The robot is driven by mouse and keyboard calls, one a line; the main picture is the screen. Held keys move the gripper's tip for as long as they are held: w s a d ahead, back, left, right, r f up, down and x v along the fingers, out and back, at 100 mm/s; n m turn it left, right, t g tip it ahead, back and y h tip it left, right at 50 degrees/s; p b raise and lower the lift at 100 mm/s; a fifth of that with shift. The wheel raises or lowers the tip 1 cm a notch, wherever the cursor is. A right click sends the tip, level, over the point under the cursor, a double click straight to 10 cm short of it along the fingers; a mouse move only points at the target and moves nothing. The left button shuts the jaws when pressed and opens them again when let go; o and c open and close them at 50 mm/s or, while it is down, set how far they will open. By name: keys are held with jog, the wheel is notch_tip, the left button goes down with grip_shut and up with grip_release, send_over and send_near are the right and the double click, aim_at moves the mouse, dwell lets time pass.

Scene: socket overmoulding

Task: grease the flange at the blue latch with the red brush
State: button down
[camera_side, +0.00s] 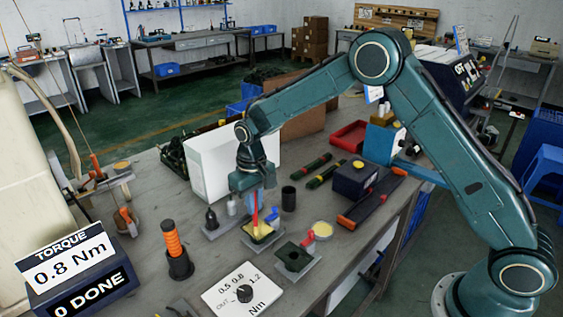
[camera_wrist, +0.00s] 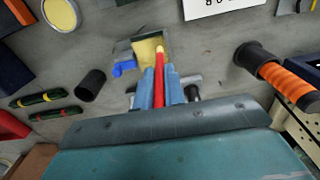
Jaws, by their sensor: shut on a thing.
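My gripper (camera_side: 254,192) is shut on the red brush (camera_side: 256,216), which hangs down over the fixture with the blue latch (camera_side: 273,217). In the wrist view my gripper (camera_wrist: 159,88) holds the red brush (camera_wrist: 158,92) between its fingers. The brush's pale tip overlaps the yellow-covered flange (camera_wrist: 147,47); whether it presses on it I cannot tell. The blue latch (camera_wrist: 124,68) stands at the left edge of that flange. In the side view the yellow flange (camera_side: 258,233) shows just below the brush, partly hidden by it.
A second fixture (camera_side: 295,259) with a red latch (camera_side: 308,240) stands close in front. A round dish of yellow paste (camera_side: 322,229) is to its right. A white box (camera_side: 215,165) is behind.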

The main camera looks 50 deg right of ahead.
jog(key=shift+s, duration=0.65)
jog(key=shift+w, duration=0.2)
jog(key=shift+w, duration=0.65)
jog(key=shift+w, duration=0.1)
jog(key=shift+s, duration=0.2)
jog(key=shift+s, duration=0.7)
jog(key=shift+r, duration=0.15)
jog(key=shift+r, duration=1.4)
